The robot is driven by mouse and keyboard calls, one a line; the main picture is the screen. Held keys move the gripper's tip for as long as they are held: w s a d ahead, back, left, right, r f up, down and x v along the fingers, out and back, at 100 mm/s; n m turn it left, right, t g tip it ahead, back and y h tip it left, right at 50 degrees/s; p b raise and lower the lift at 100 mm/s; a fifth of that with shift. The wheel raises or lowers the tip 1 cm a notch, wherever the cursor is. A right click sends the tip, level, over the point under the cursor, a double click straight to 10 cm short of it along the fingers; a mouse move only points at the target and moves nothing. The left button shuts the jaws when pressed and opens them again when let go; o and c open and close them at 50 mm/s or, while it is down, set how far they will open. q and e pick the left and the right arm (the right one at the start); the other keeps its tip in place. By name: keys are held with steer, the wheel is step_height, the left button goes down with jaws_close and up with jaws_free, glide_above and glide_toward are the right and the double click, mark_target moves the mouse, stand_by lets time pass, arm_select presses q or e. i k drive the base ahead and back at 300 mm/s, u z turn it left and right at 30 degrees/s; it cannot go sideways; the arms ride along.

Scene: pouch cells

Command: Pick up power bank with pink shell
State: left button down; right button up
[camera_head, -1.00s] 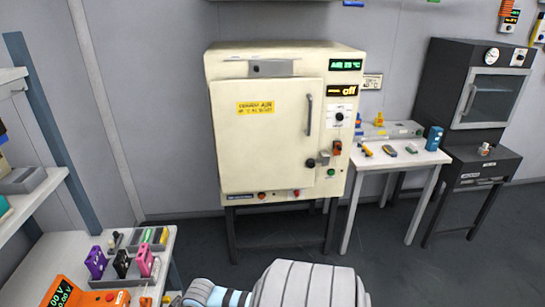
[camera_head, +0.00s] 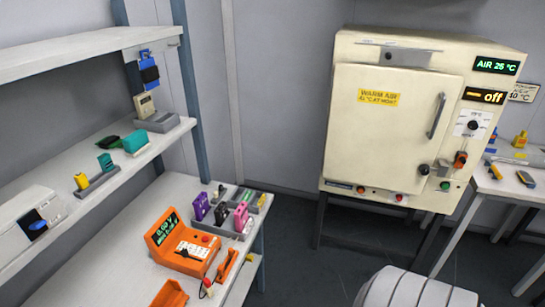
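The power bank with the pink shell (camera_head: 241,217) stands upright in a grey holder on the white bench at the lower left of the head view. A dark one (camera_head: 221,214) and a purple one (camera_head: 201,206) stand to its left in the same row. Neither of my grippers shows in this view, so I cannot see whether they are open or shut.
An orange meter (camera_head: 182,245) with a lit display sits on the bench (camera_head: 125,262) in front of the power banks. Shelves (camera_head: 60,160) with small items rise at the left.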

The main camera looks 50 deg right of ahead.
mark_target(240, 213)
steer(key=z, duration=0.15)
steer(key=k, duration=0.2)
steer(key=z, duration=1.1)
